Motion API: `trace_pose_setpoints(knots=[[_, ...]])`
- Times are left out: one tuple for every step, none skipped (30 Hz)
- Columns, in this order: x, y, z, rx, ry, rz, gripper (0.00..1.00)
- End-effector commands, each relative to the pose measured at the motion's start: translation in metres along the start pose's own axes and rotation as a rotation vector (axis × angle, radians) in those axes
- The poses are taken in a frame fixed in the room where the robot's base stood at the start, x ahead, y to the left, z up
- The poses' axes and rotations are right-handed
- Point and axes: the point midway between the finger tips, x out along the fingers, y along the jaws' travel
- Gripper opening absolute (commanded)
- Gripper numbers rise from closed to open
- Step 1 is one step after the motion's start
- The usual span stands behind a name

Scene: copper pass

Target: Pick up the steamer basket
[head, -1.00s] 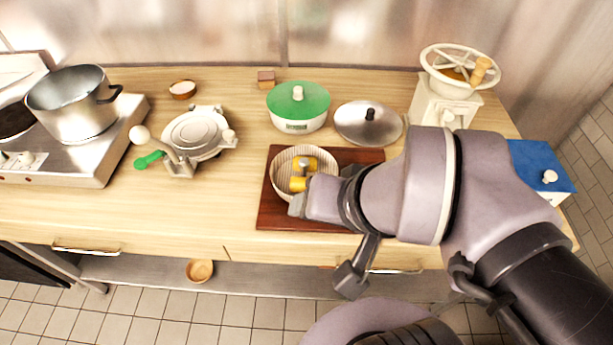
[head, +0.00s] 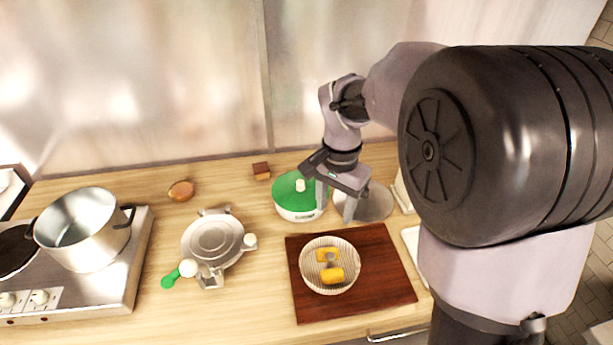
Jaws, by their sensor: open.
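The steamer basket (head: 309,277) appears to be the pale, ribbed round bowl with yellow pieces (head: 332,275) and a small grey post inside it. It sits upright on a dark red-brown wooden board (head: 395,290) at the front of the counter. My gripper (head: 335,214) points down with its two fingers spread and nothing between them. It is above and behind the basket, apart from it, in front of the green-lidded pot and the metal lid in the picture.
The green-lidded pot (head: 289,190) and a metal lid (head: 378,203) stand behind the board. A round metal press (head: 214,240) with a green handle is to the left. A steel pot (head: 85,235) stands on the stove at far left. Counter between press and board is clear.

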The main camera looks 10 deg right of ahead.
Motion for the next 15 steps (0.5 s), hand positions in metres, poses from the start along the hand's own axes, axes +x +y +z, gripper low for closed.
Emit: trace_pose_setpoints(knots=[[0.007,-0.001,-0.002,0.007,-0.005,0.009,0.48],[0.014,-0.001,-0.003,0.008,-0.006,0.011,0.48],[0.026,-0.001,-0.002,0.008,-0.008,0.013,0.48],[0.036,-0.001,-0.002,0.008,-0.009,0.013,0.48],[0.046,-0.001,-0.001,0.008,-0.008,0.012,0.48],[0.059,0.000,-0.001,0.008,-0.008,0.013,0.48],[0.069,0.000,-0.001,0.007,-0.009,0.013,0.48],[0.078,0.000,-0.001,0.007,-0.009,0.012,0.48],[0.089,0.000,-0.001,0.008,-0.009,0.012,0.48],[0.097,0.000,-0.001,0.007,-0.008,0.012,0.48],[0.104,0.000,-0.001,0.007,-0.008,0.012,0.48],[0.113,0.000,0.000,0.006,-0.008,0.011,0.48],[0.117,0.000,-0.001,0.006,-0.007,0.010,0.48],[0.121,0.000,-0.001,0.007,-0.007,0.009,0.48],[0.124,0.000,-0.001,0.007,-0.006,0.009,0.48]])
